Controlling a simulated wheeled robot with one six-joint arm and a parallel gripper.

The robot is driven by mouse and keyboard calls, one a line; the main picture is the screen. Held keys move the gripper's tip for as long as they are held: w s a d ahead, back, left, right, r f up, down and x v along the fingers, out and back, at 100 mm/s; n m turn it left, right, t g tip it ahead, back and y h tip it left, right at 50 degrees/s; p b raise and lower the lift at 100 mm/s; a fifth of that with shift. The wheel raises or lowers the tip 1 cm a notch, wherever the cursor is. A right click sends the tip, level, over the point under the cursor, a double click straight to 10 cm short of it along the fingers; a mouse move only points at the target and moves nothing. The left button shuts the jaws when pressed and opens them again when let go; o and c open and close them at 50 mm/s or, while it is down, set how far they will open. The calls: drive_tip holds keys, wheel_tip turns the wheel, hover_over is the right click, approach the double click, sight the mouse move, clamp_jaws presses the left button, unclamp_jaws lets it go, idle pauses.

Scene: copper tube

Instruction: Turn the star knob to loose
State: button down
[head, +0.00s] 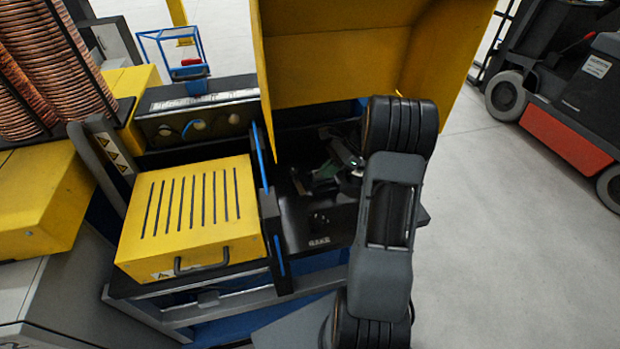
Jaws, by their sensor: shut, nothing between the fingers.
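A small dark knob (319,221) stands on the black machine plate (345,225), with a pale marking (319,242) just in front of it. It is black on black, so I cannot make out a star shape or how far it is turned. My gripper (312,183) is over the same plate, behind the knob in the picture and apart from it. It is shut and empty. The gripper is small and dark here, and my own arm hides part of the plate to its right.
A raised yellow hood (340,75) stands behind the plate. A yellow slotted cover (190,215) with a handle is to the left, past a dark upright frame (271,215). Copper coils (45,60) are at the far left. Open floor (500,240) and a forklift (570,100) are at right.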

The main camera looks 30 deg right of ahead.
drive_tip(key=shift+w+a+f+p, duration=0.1)
drive_tip(key=shift+a+f+p, duration=0.15)
drive_tip(key=shift+a, duration=0.7)
drive_tip(key=shift+w+a+f+p, duration=0.1)
drive_tip(key=shift+a+f+p, duration=0.2)
drive_tip(key=shift+a, duration=0.65)
drive_tip(key=shift+a+f+p, duration=0.25)
drive_tip(key=shift+a, duration=0.7)
drive_tip(key=shift+s+a+m+t, duration=0.1)
drive_tip(key=shift+a+m+t, duration=0.25)
drive_tip(key=shift+a, duration=0.2)
drive_tip(key=shift+s+a+m+t, duration=0.1)
drive_tip(key=shift+a+m+t, duration=0.1)
drive_tip(key=shift+m+t, duration=0.25)
drive_tip(key=shift+d, duration=0.1)
drive_tip(key=d, duration=0.3)
drive_tip(key=s+d+r, duration=0.1)
drive_tip(key=d, duration=0.1)
drive_tip(key=shift+d, duration=0.25)
drive_tip(key=b+v, duration=0.1)
drive_tip(key=v, duration=0.7)
drive_tip(key=shift+r, duration=0.3)
